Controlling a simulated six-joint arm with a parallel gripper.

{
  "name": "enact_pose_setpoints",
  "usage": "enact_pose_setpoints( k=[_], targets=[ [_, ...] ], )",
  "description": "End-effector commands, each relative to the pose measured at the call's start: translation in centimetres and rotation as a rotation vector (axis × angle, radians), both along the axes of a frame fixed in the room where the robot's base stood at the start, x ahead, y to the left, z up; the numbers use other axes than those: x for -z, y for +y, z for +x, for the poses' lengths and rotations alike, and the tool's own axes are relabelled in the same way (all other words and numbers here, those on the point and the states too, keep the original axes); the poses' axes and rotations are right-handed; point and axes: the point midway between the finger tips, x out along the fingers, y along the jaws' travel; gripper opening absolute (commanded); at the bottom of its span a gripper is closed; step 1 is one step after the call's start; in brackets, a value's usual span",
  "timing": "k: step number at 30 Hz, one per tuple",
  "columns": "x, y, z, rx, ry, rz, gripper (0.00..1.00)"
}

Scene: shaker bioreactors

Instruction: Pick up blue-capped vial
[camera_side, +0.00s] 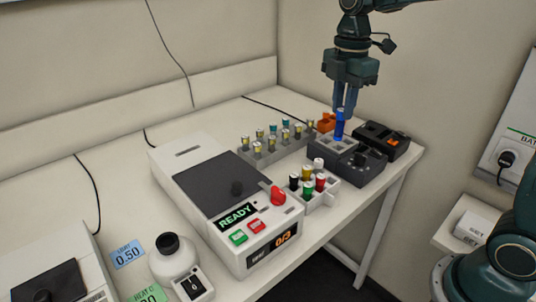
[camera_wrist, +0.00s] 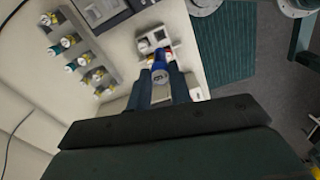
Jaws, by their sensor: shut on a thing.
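The blue-capped vial (camera_side: 339,125) is upright between the fingers of my gripper (camera_side: 345,108) in the side view. My gripper points down and is shut on it. The vial's lower end is at the top of a dark grey block (camera_side: 321,143) with openings; I cannot tell whether it is still partly inside an opening or just clear of it. In the wrist view, the vial (camera_wrist: 161,73) shows blue with a pale round end between the two fingers (camera_wrist: 160,88).
A grey rack (camera_side: 262,161) of yellow- and teal-capped vials stands left of the block. A small white rack (camera_side: 327,196) with several coloured caps is in front. An orange holder (camera_side: 326,122) and black device (camera_side: 392,140) are close by. The READY machine (camera_side: 270,252) stands left.

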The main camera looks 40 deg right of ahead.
Motion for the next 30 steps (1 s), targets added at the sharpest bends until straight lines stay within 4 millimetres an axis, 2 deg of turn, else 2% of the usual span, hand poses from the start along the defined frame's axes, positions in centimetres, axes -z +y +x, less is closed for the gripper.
enact_pose_setpoints(
  k=[3, 10, 30],
  targets=[
    [-2.0, 0.0, 0.0, 0.000, -0.004, 0.000, 0.07],
    [-4.0, 0.0, 0.0, 0.000, -0.001, 0.000, 0.07],
    [-4.4, 0.0, 0.0, 0.000, 0.000, 0.000, 0.07]
  ],
)
